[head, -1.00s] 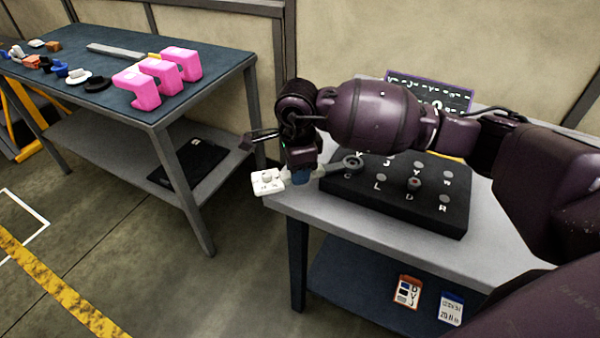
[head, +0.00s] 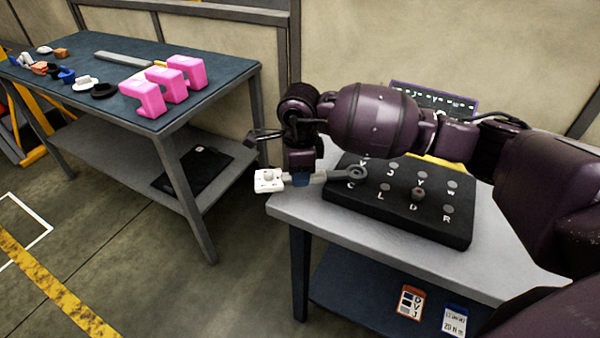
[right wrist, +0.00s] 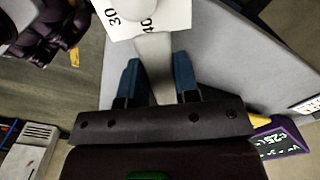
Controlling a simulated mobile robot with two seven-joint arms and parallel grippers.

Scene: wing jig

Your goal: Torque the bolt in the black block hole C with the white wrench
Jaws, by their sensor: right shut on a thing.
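The white wrench has a white block end (head: 268,180) with printed numbers, a grey handle and a dark ring end (head: 357,173). My right gripper (head: 302,179), with blue fingertips, is shut on its handle. The right wrist view shows the handle (right wrist: 155,68) between the fingers and the white end (right wrist: 150,18) marked 30 and 40. The black block (head: 400,215) lies on the grey table with lettered holes. The ring end is over its left end, right by the letter C. It hides hole C and any bolt there; I cannot tell whether it touches. My left gripper is not visible.
A dark sign (head: 435,98) stands behind the block. Labelled cards (head: 411,302) are on the lower shelf. Another table (head: 115,90) at left holds pink brackets (head: 187,70) and small parts. Floor lies between the tables.

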